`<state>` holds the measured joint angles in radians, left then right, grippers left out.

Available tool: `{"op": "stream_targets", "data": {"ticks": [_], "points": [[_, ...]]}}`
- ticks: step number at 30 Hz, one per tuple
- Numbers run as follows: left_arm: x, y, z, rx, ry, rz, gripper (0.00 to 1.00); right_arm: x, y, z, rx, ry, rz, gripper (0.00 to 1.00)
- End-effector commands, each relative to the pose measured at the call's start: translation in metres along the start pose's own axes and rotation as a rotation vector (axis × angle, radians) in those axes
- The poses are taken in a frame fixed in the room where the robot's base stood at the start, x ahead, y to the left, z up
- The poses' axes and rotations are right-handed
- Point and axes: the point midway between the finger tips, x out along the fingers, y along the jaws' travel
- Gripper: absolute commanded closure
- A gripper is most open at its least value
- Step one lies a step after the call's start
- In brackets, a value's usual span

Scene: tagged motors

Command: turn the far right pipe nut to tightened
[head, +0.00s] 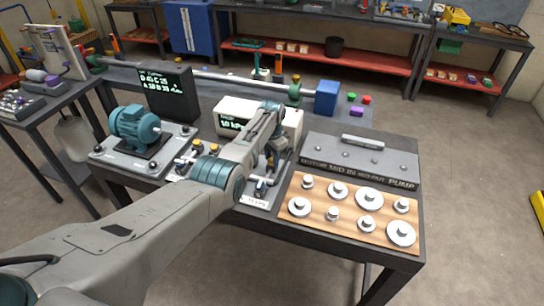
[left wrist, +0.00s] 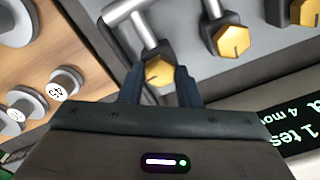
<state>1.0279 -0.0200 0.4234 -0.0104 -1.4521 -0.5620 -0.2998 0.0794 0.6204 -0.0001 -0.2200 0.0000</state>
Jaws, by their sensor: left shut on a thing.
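A brass hex nut (left wrist: 158,70) on a grey pipe fitting sits between the two dark fingers of my left gripper (left wrist: 160,88) in the left wrist view. The fingers are shut on it. Of the row of nuts, this one is nearest the wooden board, so it is the far right one. A second brass nut (left wrist: 231,41) and a third (left wrist: 303,12) stand on their own fittings beside it, apart from the gripper. In the head view my left gripper (head: 275,167) reaches down to the pipe fixture, and my arm hides the held nut. My right gripper is not in view.
A wooden board (head: 318,206) with several metal weights lies right of the fixture. A grey plate with raised lettering (head: 360,155) is behind it. A white display box (head: 287,118) stands close behind my gripper. A teal motor (head: 135,128) sits at the left.

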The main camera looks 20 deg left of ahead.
Motion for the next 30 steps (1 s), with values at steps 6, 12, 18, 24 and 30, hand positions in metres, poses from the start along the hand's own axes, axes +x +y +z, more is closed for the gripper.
{"op": "stream_targets", "data": {"ticks": [6, 12, 18, 24, 30], "points": [[-0.0022, -0.0007, -0.0012, 0.05, 0.004, -0.002, 0.93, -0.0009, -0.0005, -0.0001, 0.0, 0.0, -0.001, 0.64], [-0.0022, -0.0008, -0.0012, 0.06, 0.004, -0.002, 0.93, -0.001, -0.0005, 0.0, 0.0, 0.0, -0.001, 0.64], [-0.0023, -0.0009, -0.0013, 0.06, 0.004, -0.003, 0.93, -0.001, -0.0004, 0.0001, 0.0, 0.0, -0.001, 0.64], [-0.002, -0.0008, -0.0011, 0.06, 0.003, -0.002, 0.48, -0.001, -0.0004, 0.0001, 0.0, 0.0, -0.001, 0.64], [-0.001, -0.0004, -0.0005, 0.059, 0.002, -0.001, 0.48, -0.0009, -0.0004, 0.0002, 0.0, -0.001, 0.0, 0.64]]}}
